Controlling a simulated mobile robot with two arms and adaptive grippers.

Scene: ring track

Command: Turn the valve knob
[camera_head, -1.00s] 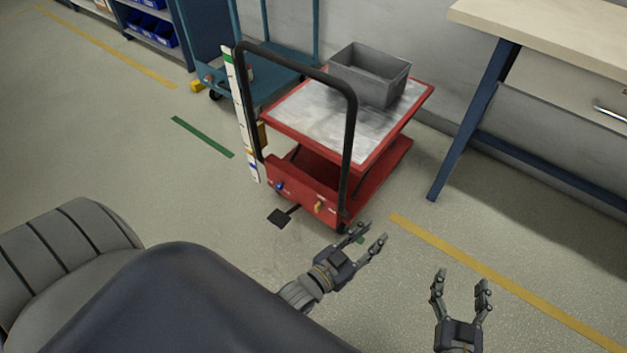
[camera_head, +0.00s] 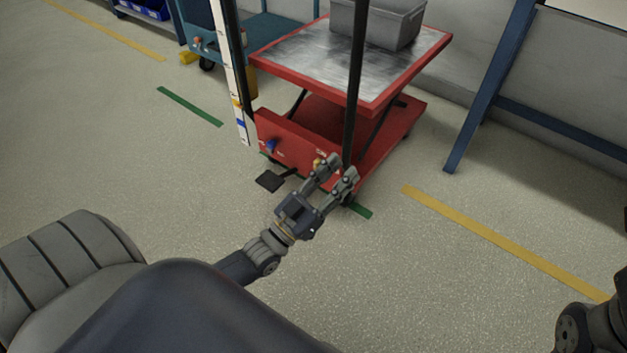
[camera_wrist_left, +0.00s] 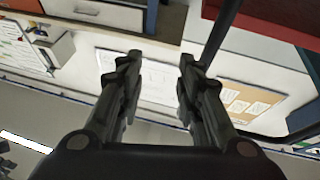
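The red lift cart (camera_head: 330,125) carries a blue knob (camera_head: 270,146) and a small yellow knob (camera_head: 317,163) on its front panel. I cannot tell which one is the valve knob. My left gripper (camera_head: 341,166) is open, its fingertips just right of the yellow knob in the picture and in front of the cart's handle post. I cannot tell whether it touches anything. In the left wrist view, the open fingers (camera_wrist_left: 160,58) have nothing between them, and neither knob shows. Only a part of my right arm shows at the lower right edge; its gripper is out of view.
A black handle post (camera_head: 354,80) rises at the cart's front, and a black pedal (camera_head: 270,181) sticks out low. A grey bin (camera_head: 378,22) stands on the cart top. A blue table leg (camera_head: 490,90) is at right. The floor in front is clear.

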